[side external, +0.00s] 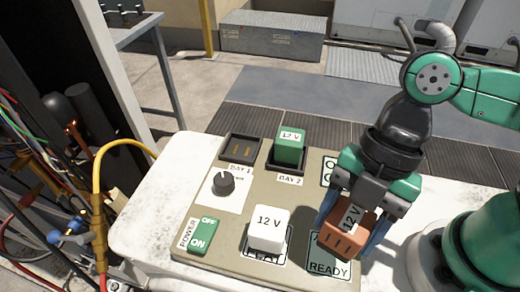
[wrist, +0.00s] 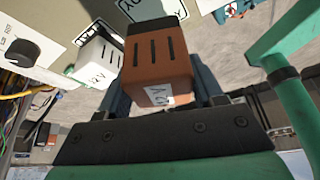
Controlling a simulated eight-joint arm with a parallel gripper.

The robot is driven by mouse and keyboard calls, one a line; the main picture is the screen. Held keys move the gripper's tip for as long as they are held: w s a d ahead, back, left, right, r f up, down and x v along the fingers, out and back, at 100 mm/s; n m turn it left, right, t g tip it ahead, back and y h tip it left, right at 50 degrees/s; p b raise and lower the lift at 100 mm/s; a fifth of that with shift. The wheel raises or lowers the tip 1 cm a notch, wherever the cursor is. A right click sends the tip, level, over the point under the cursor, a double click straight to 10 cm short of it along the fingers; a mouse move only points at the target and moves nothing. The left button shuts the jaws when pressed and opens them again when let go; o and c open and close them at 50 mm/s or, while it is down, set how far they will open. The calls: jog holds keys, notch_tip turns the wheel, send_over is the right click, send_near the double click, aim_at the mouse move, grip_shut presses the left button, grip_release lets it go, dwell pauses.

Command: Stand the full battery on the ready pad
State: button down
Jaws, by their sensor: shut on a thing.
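My gripper (side external: 350,232) is shut on an orange-brown battery (side external: 341,241) marked 12 V, with dark slots on one face. It holds the battery tilted, over the pad marked READY (side external: 329,269); I cannot tell whether they touch. In the wrist view the orange-brown battery (wrist: 158,62) sits between the fingers. A white 12 V battery (side external: 267,230) stands on the pad marked FLAT (side external: 284,258), left of my gripper. A green 12 V battery (side external: 289,146) stands in BAY 2 (side external: 272,163). Nothing shows which battery is full.
BAY 1 (side external: 240,149) is empty. A dark knob (side external: 223,183) and a green OFF/ON power switch (side external: 202,236) are on the panel's left. Another marked pad at the upper right is partly hidden by my gripper. Cables and a yellow hose (side external: 99,190) hang at the left.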

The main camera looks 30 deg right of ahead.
aim_at(339, 241)
jog(key=shift+f, duration=2.4)
jog(key=shift+f, duration=0.1)
jog(key=shift+c, duration=0.6)
grip_release()
jog(key=v, duration=1.2)
jog(key=w+d+f+m+t+h, duration=0.3)
jog(key=w+d+m+t, duration=0.6)
jog(key=m, duration=1.3)
jog(key=shift+w+d+m+h, duration=0.3)
jog(key=shift+w+d+h, duration=0.3)
jog(key=shift+w+d, duration=0.65)
